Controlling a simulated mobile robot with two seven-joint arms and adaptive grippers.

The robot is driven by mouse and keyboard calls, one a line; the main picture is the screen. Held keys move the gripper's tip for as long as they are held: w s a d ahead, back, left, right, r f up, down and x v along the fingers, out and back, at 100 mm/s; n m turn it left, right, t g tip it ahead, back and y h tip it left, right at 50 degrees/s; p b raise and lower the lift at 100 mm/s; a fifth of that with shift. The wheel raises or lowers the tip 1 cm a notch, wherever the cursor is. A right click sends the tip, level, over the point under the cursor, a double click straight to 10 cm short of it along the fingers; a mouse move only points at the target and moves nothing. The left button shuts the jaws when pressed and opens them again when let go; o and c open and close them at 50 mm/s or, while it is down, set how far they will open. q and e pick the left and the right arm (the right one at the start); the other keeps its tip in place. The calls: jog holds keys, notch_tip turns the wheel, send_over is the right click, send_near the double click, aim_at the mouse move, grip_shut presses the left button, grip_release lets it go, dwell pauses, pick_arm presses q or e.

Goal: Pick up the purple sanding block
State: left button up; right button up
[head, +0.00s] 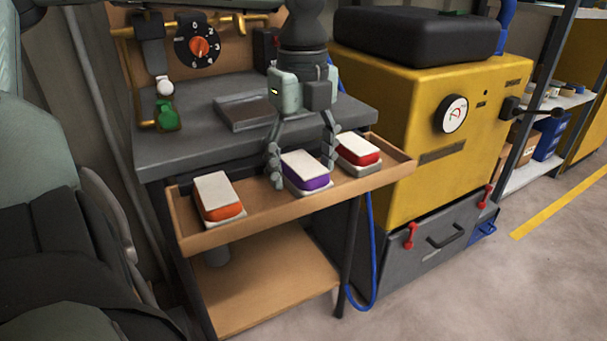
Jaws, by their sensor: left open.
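The purple sanding block (307,181), with a white top face, sits in the shallow wooden tray (214,236) between an orange block and a red block. My left gripper (302,171) points down over it from above. Its two fingers are spread, one at the block's left side and one at its right side. The left gripper is open and holds nothing. I cannot tell whether the fingers touch the block. My right gripper does not show.
An orange sanding block (221,211) is at the tray's left, a red one (357,151) close by the right finger. The grey bench top (190,135) lies behind. A yellow machine (400,110) stands at right. A blue hose (372,260) hangs below the tray.

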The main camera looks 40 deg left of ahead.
pick_arm(q)
jog(key=shift+f, duration=0.1)
jog(key=shift+c, duration=0.2)
jog(key=c, duration=1.2)
